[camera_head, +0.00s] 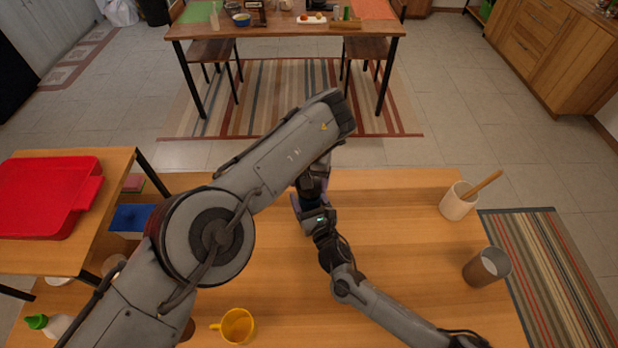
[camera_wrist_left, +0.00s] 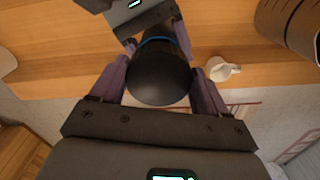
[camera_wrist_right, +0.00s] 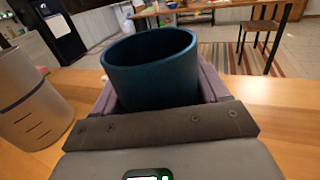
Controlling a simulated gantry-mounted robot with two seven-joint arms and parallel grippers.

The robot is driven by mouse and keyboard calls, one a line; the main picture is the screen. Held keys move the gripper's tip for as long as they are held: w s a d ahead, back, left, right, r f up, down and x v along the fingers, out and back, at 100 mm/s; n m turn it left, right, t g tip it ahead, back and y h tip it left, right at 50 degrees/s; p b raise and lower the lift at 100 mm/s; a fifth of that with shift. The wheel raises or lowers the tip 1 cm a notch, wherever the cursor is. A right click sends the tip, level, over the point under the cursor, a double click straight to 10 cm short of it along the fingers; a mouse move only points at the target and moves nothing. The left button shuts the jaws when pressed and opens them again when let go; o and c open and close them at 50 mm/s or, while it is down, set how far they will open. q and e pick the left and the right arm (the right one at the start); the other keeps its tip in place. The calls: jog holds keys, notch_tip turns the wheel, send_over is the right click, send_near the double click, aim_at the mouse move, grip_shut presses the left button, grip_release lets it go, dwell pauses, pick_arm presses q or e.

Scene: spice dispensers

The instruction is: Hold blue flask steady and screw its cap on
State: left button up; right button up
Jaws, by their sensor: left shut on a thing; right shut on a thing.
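My left gripper (camera_wrist_left: 160,80) is shut on a dark, rounded cap-like piece (camera_wrist_left: 158,76) in the left wrist view, with a purple finger on each side. A thin blue band (camera_wrist_left: 157,40) shows at its far end, beside my right gripper. In the right wrist view my right gripper (camera_wrist_right: 157,88) is shut on the dark blue flask (camera_wrist_right: 150,72), whose round rim looks open. In the head view the right gripper (camera_head: 312,208) is over the table middle; the left arm hides most of the held parts. Whether cap and flask touch, I cannot tell.
A yellow mug (camera_head: 235,326) stands at the table's front. A white cup with a wooden stick (camera_head: 458,202) and a brown cup (camera_head: 487,266) stand at the right. A red tray (camera_head: 48,198) lies on the left side table. A white mug (camera_wrist_left: 222,69) shows in the left wrist view.

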pick_arm(q)
jog(key=shift+f, duration=0.6)
jog(key=shift+f, duration=0.55)
pick_arm(e)
grip_shut()
pick_arm(q)
jog(key=m, duration=0.3)
jog(key=shift+a, duration=0.15)
jog(key=m, duration=0.5)
jog(key=shift+w+a, duration=0.1)
jog(key=m, duration=0.3)
jog(key=shift+w, duration=0.1)
jog(key=m, duration=0.5)
jog(key=shift+w, duration=0.1)
jog(key=m, duration=0.6)
jog(key=shift+w+m, duration=0.2)
jog(key=shift+m, duration=0.1)
